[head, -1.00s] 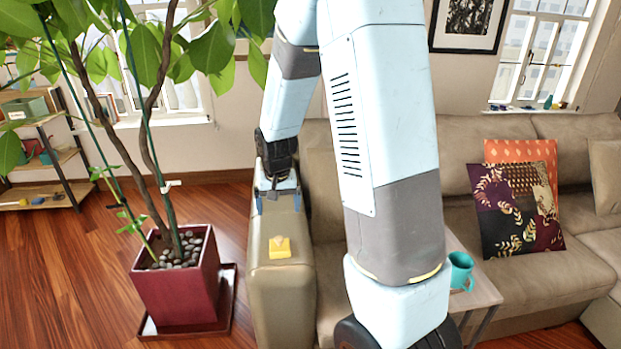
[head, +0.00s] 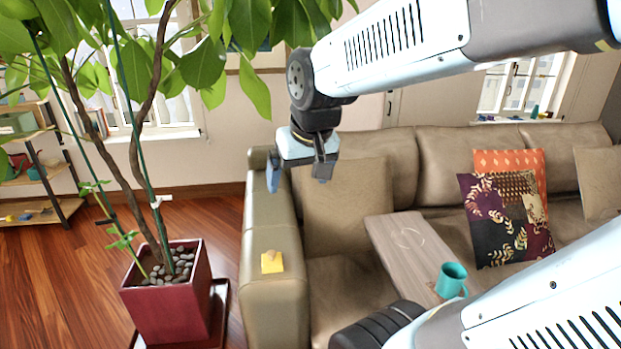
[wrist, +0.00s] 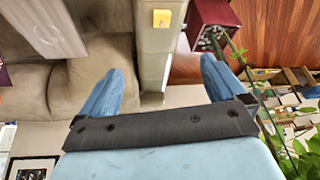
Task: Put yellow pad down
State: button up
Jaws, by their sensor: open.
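The yellow pad (head: 272,262) lies flat on top of the sofa's left armrest (head: 270,225), with a small pale knob on it. It also shows near the top of the wrist view (wrist: 162,18). My gripper (head: 299,180) is open and empty, above the far part of the armrest and apart from the pad. In the wrist view, its two blue fingers (wrist: 162,85) are spread wide with nothing between them.
A potted tree in a red planter (head: 172,300) stands left of the armrest. A small wooden side table (head: 400,238) with a teal mug (head: 452,280) stands right of it. Patterned cushions (head: 505,215) lie on the sofa.

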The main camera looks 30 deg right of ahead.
jog(key=s+r, duration=0.2)
jog(key=s, duration=0.4)
jog(key=shift+n+t, duration=0.3)
jog(key=shift+t, duration=0.1)
jog(key=shift+a, duration=0.1)
dwell(0.7)
